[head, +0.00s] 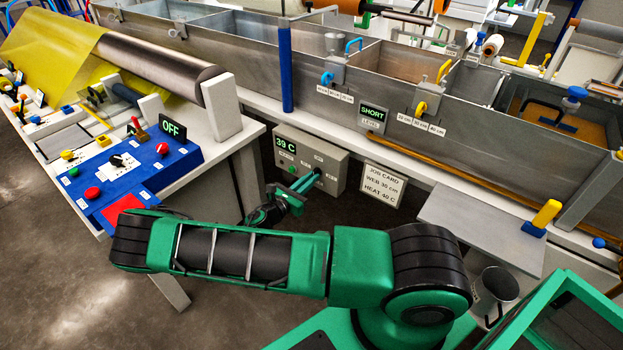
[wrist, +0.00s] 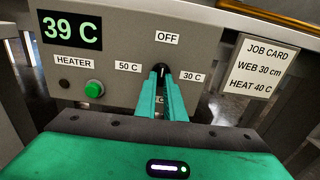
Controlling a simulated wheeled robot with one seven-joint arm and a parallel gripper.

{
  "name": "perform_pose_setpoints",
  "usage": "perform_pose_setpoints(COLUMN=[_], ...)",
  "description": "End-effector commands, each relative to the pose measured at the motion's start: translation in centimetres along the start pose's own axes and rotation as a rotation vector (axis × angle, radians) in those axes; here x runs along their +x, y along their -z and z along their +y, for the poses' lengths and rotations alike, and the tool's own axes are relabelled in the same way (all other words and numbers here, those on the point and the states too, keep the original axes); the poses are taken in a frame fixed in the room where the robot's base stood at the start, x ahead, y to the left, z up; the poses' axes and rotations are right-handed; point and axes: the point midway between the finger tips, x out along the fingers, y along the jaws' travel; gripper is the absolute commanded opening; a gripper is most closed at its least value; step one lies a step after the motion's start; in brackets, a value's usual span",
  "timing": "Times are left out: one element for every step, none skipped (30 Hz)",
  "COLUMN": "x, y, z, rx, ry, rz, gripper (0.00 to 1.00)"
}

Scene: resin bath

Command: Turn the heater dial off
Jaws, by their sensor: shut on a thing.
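The heater box (head: 290,142) is a grey panel under the long steel bath. It fills much of the wrist view (wrist: 120,50), with a green 39 C readout (wrist: 71,30). Its dark heater dial (wrist: 161,67) sits between the labels OFF above, 50 C at left and 30 C at right. A lower label is mostly hidden by my fingers. My gripper (wrist: 161,78) is shut on the dial; it also shows at the box in the head view (head: 312,178). The dial's upper end appears to face OFF, but its pointer is hard to make out.
A green button or lamp (wrist: 94,89) is left of the dial. A job card (wrist: 262,68) reading WEB 30 cm, HEAT 40 C hangs to the right. A blue control panel (head: 124,172) showing OFF stands at left, and a grey shelf (head: 480,228) at right.

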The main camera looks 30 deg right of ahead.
Motion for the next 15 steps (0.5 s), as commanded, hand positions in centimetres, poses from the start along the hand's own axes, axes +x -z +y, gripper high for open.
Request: perform_pose_setpoints(x=[-0.18,-0.18,-0.18,-0.17,-0.17,-0.17,-0.17,-0.17,-0.16,-0.16,-0.16,-0.16,-0.16,-0.14,-0.12], y=[-0.67,-0.67,-0.67,-0.67,-0.67,-0.67,-0.67,-0.67,-0.67,-0.67,-0.67,-0.66,-0.65,-0.64,-0.60], z=[1.09,1.09,1.09,1.09,1.08,1.08,1.08,1.08,1.08,1.08,1.08,1.08,1.06,1.01,0.92], rx=[0.013,0.012,0.011,0.011,0.011,0.011,0.011,0.012,0.012,0.012,0.012,0.012,0.011,0.011,0.010], ry=[-0.022,-0.022,-0.022,-0.022,-0.022,-0.022,-0.022,-0.022,-0.022,-0.022,-0.022,-0.022,-0.022,-0.021,-0.019], rz=[-0.010,-0.010,-0.010,-0.010,-0.010,-0.010,-0.010,-0.010,-0.010,-0.010,-0.010,-0.010,-0.010,-0.010,-0.009], gripper=[0.00,0.00,0.00,0.00,0.00,0.00,0.00,0.00,0.00,0.00,0.00,0.16,0.23,0.27,0.27])
